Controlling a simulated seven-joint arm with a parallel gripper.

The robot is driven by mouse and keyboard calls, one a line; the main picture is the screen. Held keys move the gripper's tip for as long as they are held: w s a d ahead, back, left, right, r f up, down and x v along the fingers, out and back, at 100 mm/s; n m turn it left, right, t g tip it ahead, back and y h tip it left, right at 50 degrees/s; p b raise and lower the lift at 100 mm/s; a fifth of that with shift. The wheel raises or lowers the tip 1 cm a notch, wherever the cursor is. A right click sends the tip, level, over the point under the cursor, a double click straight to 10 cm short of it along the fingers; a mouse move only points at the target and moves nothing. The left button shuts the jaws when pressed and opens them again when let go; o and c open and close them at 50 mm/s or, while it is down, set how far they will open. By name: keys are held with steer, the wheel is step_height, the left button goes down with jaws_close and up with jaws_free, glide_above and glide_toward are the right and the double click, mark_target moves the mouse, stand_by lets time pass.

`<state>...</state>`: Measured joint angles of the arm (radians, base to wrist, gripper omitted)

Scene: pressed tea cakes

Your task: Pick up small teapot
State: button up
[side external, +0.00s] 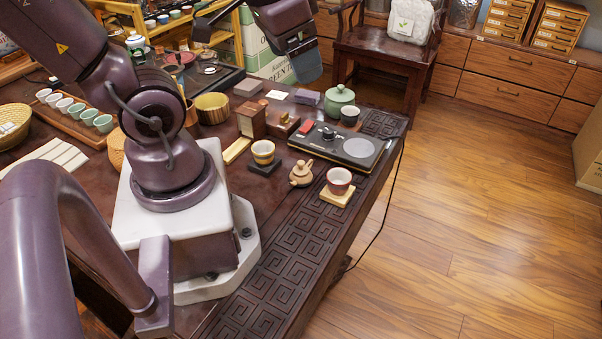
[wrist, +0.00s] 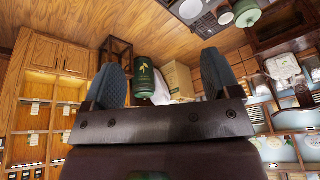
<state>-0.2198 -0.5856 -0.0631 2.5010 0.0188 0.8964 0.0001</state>
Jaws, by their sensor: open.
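A small tan clay teapot (side external: 301,175) with a knobbed lid stands upright on the dark table, between a yellow-banded cup and a red cup. My gripper (side external: 306,62) is high above the far side of the table, well apart from this teapot; its fingertips are hard to make out there. In the wrist view my gripper (wrist: 163,72) has its two dark fingers spread wide with nothing held. That view looks out at the room, and the small teapot does not show in it.
The yellow-banded cup (side external: 263,152) and the red cup (side external: 339,180) stand close on either side of the teapot. A black flat appliance (side external: 337,145) lies behind it, with a green lidded pot (side external: 339,99) farther back. The carved table edge (side external: 290,250) in front is clear.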

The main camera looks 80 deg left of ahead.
steer(key=a+f+m+g+y, duration=0.1)
steer(key=a+f+m+g, duration=0.15)
steer(key=a+f, duration=0.3)
steer(key=m+h, duration=0.1)
steer(key=m, duration=2.3)
glide_toward(301, 161)
steer(key=shift+g, duration=0.25)
steer(key=shift+w+a+f, duration=0.1)
steer(key=shift+a+f, duration=0.05)
steer(key=shift+f, duration=2.6)
steer(key=shift+a+f, duration=0.15)
steer(key=shift+f, duration=0.45)
steer(key=shift+w+a+f, duration=0.1)
steer(key=shift+w+f, duration=0.05)
steer(key=shift+f, duration=0.7)
steer(key=shift+w+a+f, duration=0.1)
steer(key=shift+w+f, duration=0.05)
steer(key=shift+f, duration=0.75)
steer(key=shift+w+a+f, duration=0.1)
steer(key=shift+w+f, duration=0.05)
steer(key=shift+f, duration=0.7)
steer(key=shift+c, duration=0.2)
